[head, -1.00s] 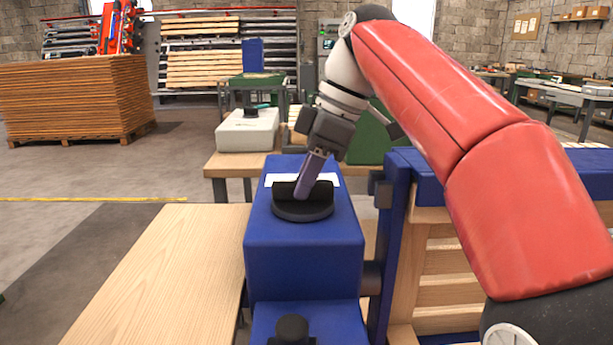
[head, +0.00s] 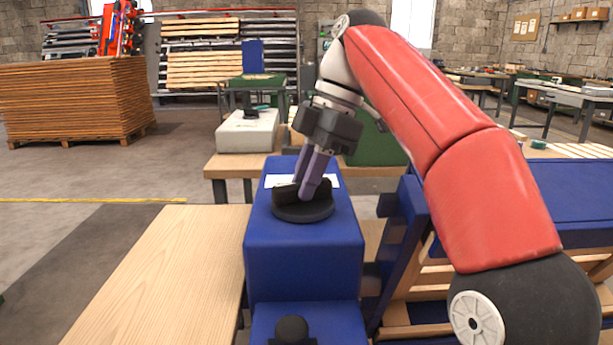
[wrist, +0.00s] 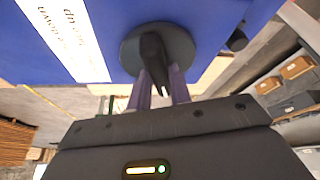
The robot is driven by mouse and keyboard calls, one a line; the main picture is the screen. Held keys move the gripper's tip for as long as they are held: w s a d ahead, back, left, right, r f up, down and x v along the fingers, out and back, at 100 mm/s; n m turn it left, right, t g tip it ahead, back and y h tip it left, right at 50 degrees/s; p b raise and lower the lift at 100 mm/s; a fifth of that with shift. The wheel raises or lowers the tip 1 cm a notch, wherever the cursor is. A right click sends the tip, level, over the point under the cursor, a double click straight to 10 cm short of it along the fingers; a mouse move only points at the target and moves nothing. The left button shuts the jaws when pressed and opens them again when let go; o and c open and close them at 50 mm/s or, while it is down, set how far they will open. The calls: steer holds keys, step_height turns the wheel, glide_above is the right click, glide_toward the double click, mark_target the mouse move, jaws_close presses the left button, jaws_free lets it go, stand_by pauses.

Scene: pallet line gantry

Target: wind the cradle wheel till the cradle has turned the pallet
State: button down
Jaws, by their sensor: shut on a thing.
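The cradle wheel is a black round knob (head: 302,211) with a raised grip bar, on top of a blue housing (head: 304,255). In the wrist view the knob (wrist: 181,42) shows as a dark disc with its bar toward me. My gripper (head: 309,190) is shut on the bar, its purple fingers on either side; they also show in the wrist view (wrist: 160,85). The blue cradle (head: 403,225) stands tilted to the right of the housing. The wooden slatted pallet (head: 415,290) sits tilted in it, partly hidden behind my arm.
A wooden tabletop (head: 160,275) lies left of the housing. A black knob (head: 292,329) stands on a lower blue block in front. Behind are a bench with a white box (head: 247,131) and a green box. A stack of boards (head: 75,97) stands far left; floor there is clear.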

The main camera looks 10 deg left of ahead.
steer(key=c, duration=1.3)
jaws_free()
